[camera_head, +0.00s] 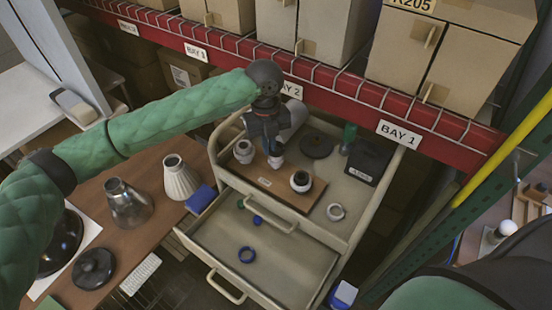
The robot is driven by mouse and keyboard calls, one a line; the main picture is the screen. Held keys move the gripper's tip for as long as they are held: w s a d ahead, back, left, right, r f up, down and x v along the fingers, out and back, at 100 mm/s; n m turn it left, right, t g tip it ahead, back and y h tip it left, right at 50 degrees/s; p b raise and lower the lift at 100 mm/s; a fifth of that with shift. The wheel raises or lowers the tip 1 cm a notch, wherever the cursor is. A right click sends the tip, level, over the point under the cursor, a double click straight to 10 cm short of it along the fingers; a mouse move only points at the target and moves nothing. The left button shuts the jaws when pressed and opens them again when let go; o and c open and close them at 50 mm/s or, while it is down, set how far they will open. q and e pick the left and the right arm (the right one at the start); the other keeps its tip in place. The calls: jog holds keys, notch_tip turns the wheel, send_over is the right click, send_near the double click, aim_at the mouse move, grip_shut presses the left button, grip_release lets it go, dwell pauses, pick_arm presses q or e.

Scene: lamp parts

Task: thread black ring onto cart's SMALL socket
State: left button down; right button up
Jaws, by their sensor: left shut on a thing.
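A cart (345,240) stands in the middle with a brown board (262,181) on its top. The board bears pale sockets: one at the left (244,152), one under my gripper (276,161), and one with a dark round top at the right (301,182). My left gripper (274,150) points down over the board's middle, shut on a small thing. The fingers and wrist hide that thing, so I cannot tell its shape or whether it touches the socket. I cannot make out the black ring for certain. My right gripper is out of view.
A red shelf beam (330,85) runs close behind. Lampshades (128,204) stand on the left table.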

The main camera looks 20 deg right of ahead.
pick_arm(q)
jog(key=shift+f, duration=0.25)
jog(key=m, duration=0.2)
jog(key=m+b, duration=0.1)
jog(key=m, duration=0.1)
jog(key=shift+w+f, duration=0.1)
jog(key=shift+w, duration=0.15)
jog(key=shift+w+d+m+y, duration=0.15)
jog(key=shift+m+y, duration=0.25)
jog(key=shift+m, duration=1.1)
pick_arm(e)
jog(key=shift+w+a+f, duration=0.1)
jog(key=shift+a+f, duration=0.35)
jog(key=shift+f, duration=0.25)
